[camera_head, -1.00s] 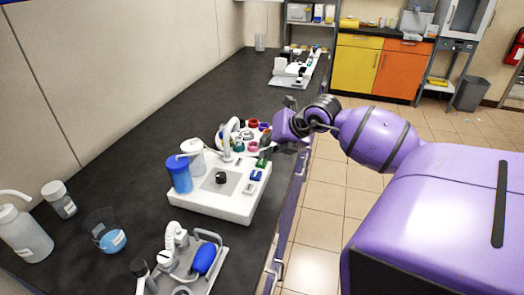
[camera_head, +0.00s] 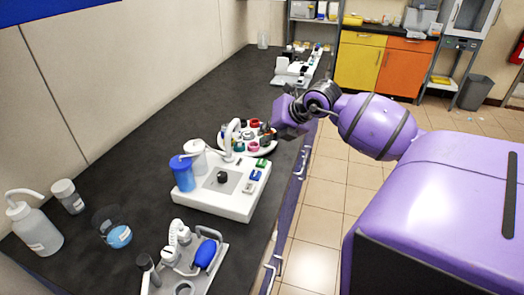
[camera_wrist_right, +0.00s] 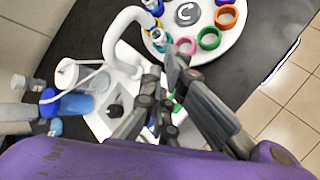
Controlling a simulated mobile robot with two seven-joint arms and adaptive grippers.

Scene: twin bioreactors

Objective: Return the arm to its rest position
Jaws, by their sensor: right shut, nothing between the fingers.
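My right arm (camera_head: 375,127) reaches in from the right in the head view. Its gripper (camera_head: 272,131) is above the bench edge, beside the round white tray of coloured rings. In the right wrist view the gripper fingers (camera_wrist_right: 166,68) are shut, with nothing between them. They hang above the bench, between the white bioreactor unit (camera_wrist_right: 97,122) and the ring tray (camera_wrist_right: 220,45). The fingers look small and partly hidden by the wrist in the head view. My left gripper is not in view.
The bioreactor unit (camera_head: 212,200) with its blue-lidded vessel (camera_head: 182,174) stands on the dark bench (camera_head: 150,125). A second white unit (camera_head: 293,72) stands farther back. Bottles and a beaker (camera_head: 119,236) are at the left. The tiled floor (camera_head: 325,195) right of the bench is clear.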

